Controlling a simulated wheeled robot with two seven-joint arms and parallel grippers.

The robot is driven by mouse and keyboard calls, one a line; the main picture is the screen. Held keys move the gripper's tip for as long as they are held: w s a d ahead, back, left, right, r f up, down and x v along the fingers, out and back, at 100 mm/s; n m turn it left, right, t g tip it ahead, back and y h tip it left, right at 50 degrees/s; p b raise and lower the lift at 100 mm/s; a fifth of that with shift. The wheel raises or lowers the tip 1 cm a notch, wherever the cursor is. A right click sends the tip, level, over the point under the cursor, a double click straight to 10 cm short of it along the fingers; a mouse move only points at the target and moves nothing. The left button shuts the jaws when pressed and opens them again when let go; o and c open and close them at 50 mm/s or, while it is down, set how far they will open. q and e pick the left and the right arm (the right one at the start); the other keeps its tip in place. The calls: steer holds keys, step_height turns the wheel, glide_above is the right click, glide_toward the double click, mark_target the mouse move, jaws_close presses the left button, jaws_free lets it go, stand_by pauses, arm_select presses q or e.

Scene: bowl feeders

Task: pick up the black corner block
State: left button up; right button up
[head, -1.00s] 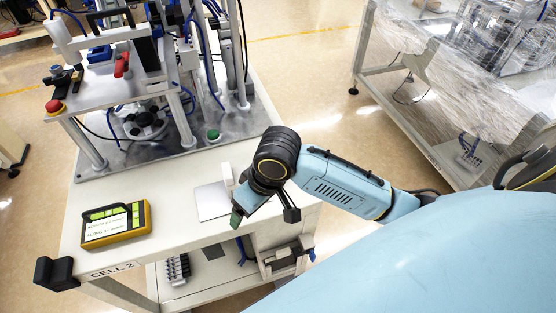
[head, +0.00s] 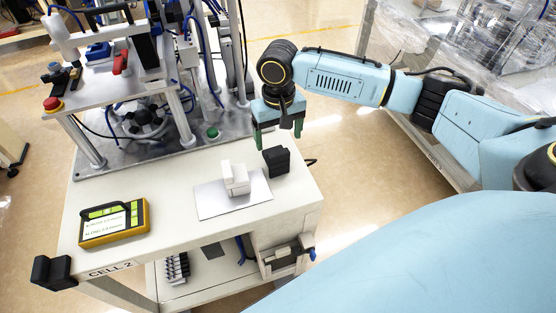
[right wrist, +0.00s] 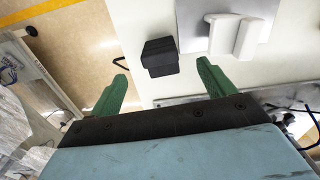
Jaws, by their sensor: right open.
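A black corner block (head: 276,160) stands at the right edge of the white table, near its back right corner. In the right wrist view the block (right wrist: 160,57) shows just beyond and between the green fingertips. My right gripper (head: 279,138) is open and empty, fingers pointing down, over the block's far side in the head view. In the right wrist view the right gripper (right wrist: 162,72) has nothing between its fingers. A similar black block (head: 52,272) sits at the table's front left corner. My left gripper is not in view.
A white part (head: 236,180) stands on a pale plate (head: 215,203), close left of the block. A yellow-framed screen device (head: 114,222) lies at the front left. The metal machine base (head: 110,165) fills the table's back. A dark hook-shaped piece (head: 310,162) juts out beside the block.

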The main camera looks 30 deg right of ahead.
mark_target(279, 153)
steer(key=f, duration=0.4)
steer(key=f+b, duration=0.1)
steer(key=f, duration=0.3)
steer(key=shift+w+d, duration=0.15)
steer(key=shift+w, duration=0.05)
steer(key=shift+r, duration=0.1)
steer(key=c, duration=1.1)
steer(key=shift+o, duration=0.2)
